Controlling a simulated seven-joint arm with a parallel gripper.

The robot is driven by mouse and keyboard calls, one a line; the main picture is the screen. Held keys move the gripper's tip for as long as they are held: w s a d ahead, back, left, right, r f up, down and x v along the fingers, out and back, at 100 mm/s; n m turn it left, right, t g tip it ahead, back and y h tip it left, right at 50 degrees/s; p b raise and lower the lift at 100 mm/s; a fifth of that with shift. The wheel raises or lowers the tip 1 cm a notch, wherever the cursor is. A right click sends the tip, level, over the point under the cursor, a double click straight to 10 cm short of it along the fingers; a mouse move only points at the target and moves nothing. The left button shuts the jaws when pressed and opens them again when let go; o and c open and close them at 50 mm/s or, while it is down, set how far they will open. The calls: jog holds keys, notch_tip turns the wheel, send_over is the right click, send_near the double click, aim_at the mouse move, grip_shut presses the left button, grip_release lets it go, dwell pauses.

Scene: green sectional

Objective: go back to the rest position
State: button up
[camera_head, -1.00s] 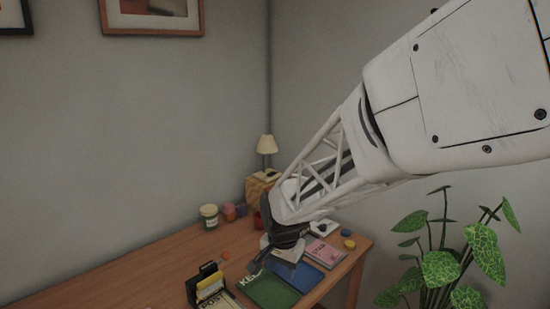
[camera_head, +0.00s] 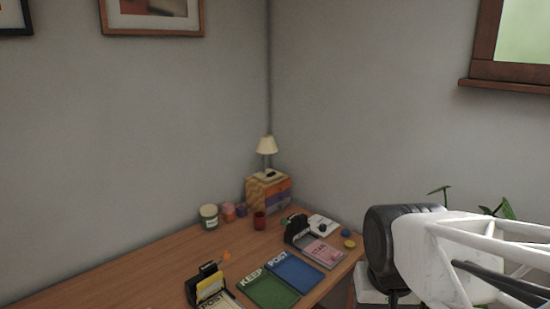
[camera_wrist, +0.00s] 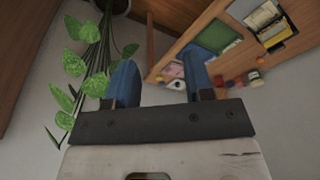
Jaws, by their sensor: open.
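My gripper (camera_wrist: 162,88) shows in the wrist view with its two blue fingers apart and nothing between them. In the head view my arm is at the lower right, to the right of the desk (camera_head: 120,270), and its fingertips are not visible there. On the desk lie a green KEEP tray (camera_head: 268,291) and a blue POST tray (camera_head: 298,272), side by side. The green tray also shows in the wrist view (camera_wrist: 222,33).
A black holder with yellow cards (camera_head: 210,287) stands at the desk's front. A leafy plant (camera_wrist: 84,63) is near my gripper.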

jog(key=s, duration=0.1)
jog(key=s+d, duration=0.1)
jog(key=s, duration=0.1)
jog(key=shift+s+d+n, duration=0.15)
jog(key=shift+s+n, duration=0.15)
jog(key=shift+n, duration=0.1)
